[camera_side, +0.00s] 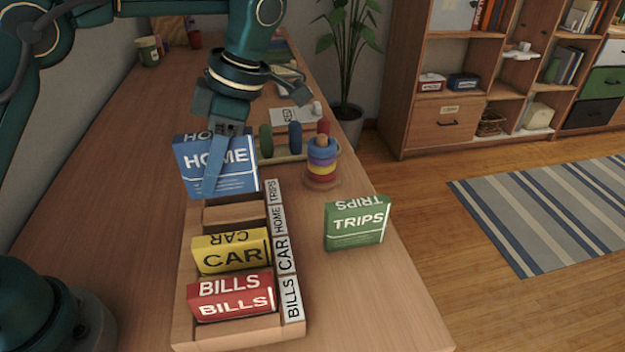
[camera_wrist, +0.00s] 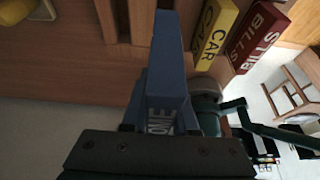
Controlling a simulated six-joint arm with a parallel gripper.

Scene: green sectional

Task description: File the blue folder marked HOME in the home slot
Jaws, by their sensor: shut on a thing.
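My gripper (camera_side: 213,172) is shut on the blue folder marked HOME (camera_side: 240,173). It holds the folder upright over the far end of the wooden rack (camera_side: 186,300); I cannot tell whether its lower edge touches the rack. In the wrist view the blue folder (camera_wrist: 168,75) stands between my fingers, with part of its lettering showing. The HOME label (camera_side: 279,218) is on the rack's right side, between the CAR and TRIPS labels. The home slot (camera_side: 234,215) beside it looks empty. The trips slot is mostly hidden behind the blue folder.
The yellow CAR folder (camera_side: 232,252) and red BILLS folder (camera_side: 232,298) stand in nearer slots. A green TRIPS folder (camera_side: 357,224) stands on the table right of the rack. A ring stacker (camera_side: 322,165) and colored pegs (camera_side: 280,140) stand beyond. The table left of the rack is clear.

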